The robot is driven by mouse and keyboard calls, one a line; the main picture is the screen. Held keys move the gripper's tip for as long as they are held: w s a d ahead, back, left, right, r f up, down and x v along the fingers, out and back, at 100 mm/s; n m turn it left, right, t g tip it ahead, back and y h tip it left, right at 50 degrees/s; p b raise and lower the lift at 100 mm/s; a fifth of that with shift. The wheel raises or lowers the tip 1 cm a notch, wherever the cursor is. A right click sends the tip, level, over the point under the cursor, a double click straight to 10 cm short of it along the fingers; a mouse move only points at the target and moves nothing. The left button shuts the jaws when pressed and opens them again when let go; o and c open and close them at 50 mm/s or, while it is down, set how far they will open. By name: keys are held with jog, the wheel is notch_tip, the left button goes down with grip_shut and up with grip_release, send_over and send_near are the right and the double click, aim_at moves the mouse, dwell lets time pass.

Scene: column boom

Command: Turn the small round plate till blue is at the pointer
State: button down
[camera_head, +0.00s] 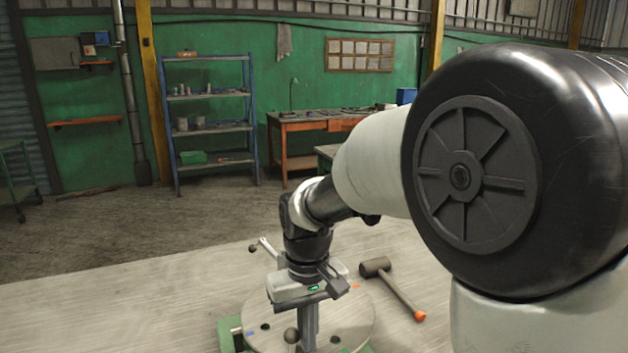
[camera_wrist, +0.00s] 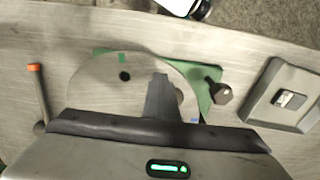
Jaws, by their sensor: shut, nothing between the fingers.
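The round plate (camera_head: 358,318) is pale grey with dark holes and coloured marks at its rim. In the head view its blue mark (camera_head: 250,333) is at the left, an orange mark (camera_head: 356,286) at the far right and a green mark (camera_head: 346,351) at the near right. The wrist view also shows the plate (camera_wrist: 92,88), with green at the top and blue at the lower right. My gripper (camera_head: 308,342) points down over the plate, shut and empty; whether its tips touch the plate is unclear. I cannot make out the pointer.
The plate sits over a green base (camera_head: 228,333). A dark knob (camera_wrist: 221,92) stands beside it. A mallet (camera_head: 398,290) lies to the right in the head view. A grey box (camera_wrist: 285,93) is at the wrist view's right. The table's left side is clear.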

jog(key=shift+a, duration=0.7)
jog(key=shift+d, duration=0.5)
jog(key=shift+r+p, duration=0.1)
jog(key=shift+p, duration=0.2)
notch_tip(320, 180, up, 9)
jog(key=p, duration=0.7)
